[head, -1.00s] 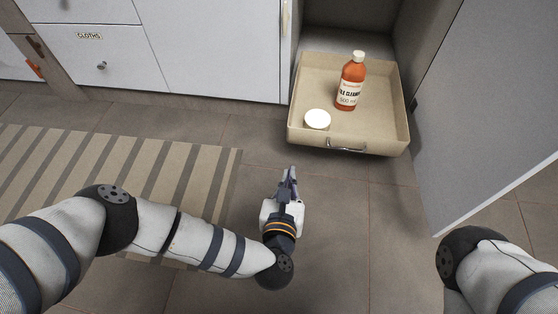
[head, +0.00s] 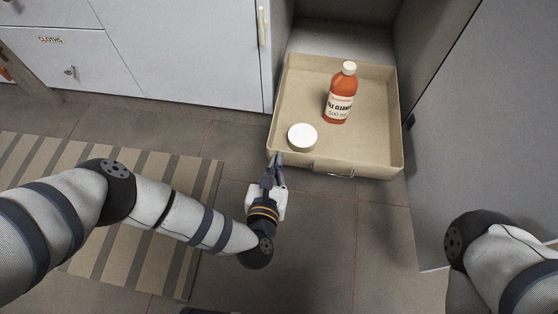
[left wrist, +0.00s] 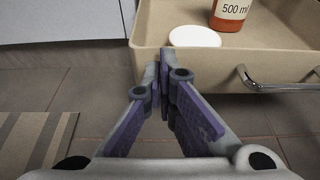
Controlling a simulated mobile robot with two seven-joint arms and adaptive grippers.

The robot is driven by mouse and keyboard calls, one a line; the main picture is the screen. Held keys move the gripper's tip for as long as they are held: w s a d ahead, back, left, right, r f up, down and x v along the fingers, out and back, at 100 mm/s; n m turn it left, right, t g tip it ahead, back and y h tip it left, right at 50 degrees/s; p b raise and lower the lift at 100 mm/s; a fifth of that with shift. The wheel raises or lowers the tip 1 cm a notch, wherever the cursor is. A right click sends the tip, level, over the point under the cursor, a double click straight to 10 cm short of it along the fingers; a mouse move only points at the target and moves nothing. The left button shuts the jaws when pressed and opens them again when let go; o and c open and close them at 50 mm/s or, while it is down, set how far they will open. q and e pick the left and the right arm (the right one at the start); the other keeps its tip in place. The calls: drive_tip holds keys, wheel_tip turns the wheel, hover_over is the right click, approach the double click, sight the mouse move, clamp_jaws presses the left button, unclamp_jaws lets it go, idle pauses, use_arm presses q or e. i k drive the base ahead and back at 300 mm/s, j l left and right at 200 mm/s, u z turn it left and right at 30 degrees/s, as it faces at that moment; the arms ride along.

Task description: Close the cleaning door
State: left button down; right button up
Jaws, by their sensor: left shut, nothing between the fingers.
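The cleaning door (head: 480,130) is a grey panel that stands open at the right of the head view. A beige pull-out tray (head: 385,130) with a metal handle (head: 333,171) sticks out of the open cabinet. It holds an orange bottle (head: 341,95) and a round white-topped container (head: 302,137). My left gripper (head: 274,163) is shut and empty, at the tray's front left corner. In the left wrist view its fingertips (left wrist: 163,60) overlap the tray's front wall; I cannot tell whether they touch. My right gripper is out of view; only my right arm shows.
White cabinet fronts (head: 185,45) stand at the left, one drawer labelled CLOTHS (head: 52,40). A striped mat (head: 120,265) lies on the tiled floor. The floor (head: 350,240) between the tray and my base is clear.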

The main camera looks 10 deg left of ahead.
sight(483, 134)
drive_tip(key=i, duration=0.9)
drive_tip(key=k, duration=0.2)
